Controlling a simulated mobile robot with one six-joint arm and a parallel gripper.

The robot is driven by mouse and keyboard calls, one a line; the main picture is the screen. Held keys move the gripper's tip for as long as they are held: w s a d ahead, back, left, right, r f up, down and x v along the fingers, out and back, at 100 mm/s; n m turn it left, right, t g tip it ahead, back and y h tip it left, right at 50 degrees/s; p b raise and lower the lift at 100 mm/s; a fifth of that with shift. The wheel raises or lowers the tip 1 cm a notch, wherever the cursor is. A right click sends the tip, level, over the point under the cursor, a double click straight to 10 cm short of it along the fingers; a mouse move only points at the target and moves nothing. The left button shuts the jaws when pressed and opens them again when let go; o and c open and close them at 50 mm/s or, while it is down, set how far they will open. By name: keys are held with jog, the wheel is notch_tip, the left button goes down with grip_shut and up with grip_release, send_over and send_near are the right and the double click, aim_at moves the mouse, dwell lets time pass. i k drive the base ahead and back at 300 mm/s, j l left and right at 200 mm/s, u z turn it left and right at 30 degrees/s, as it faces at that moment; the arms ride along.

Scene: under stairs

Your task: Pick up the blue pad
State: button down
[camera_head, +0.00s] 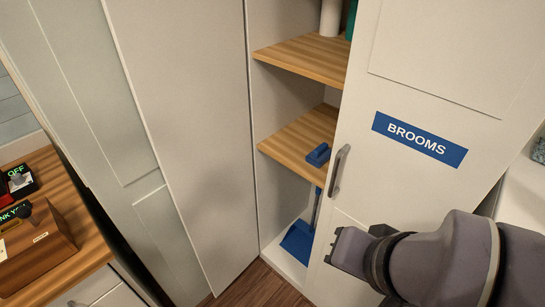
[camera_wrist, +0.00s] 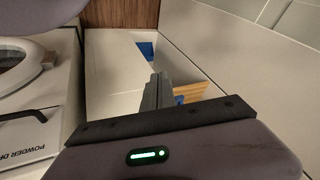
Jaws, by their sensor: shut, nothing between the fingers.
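The blue pad (camera_head: 318,154) lies near the front edge of the wooden lower shelf (camera_head: 290,138) in the open cupboard. In the wrist view, a small blue patch (camera_wrist: 179,99) beside the wooden shelf edge (camera_wrist: 190,91) looks like the pad, mostly hidden by my fingers. My gripper (camera_head: 347,247) is in front of the cupboard door, lower than the pad and to its right in the head view. In the wrist view, its fingers (camera_wrist: 157,88) are together and empty, apart from the pad.
The BROOMS door (camera_head: 400,70) with its grey handle (camera_head: 339,171) stands right of the shelves. A blue dustpan (camera_head: 298,242) stands on the cupboard floor. White and green containers (camera_head: 331,18) stand on the upper shelf (camera_head: 310,58). A wooden counter with switches (camera_head: 70,225) is at left.

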aim_at(318, 156)
jog(key=i+j+z, duration=0.1)
jog(key=i+j, duration=0.4)
jog(key=i+j+z, duration=0.15)
jog(key=i+j, duration=0.3)
jog(key=j, duration=0.15)
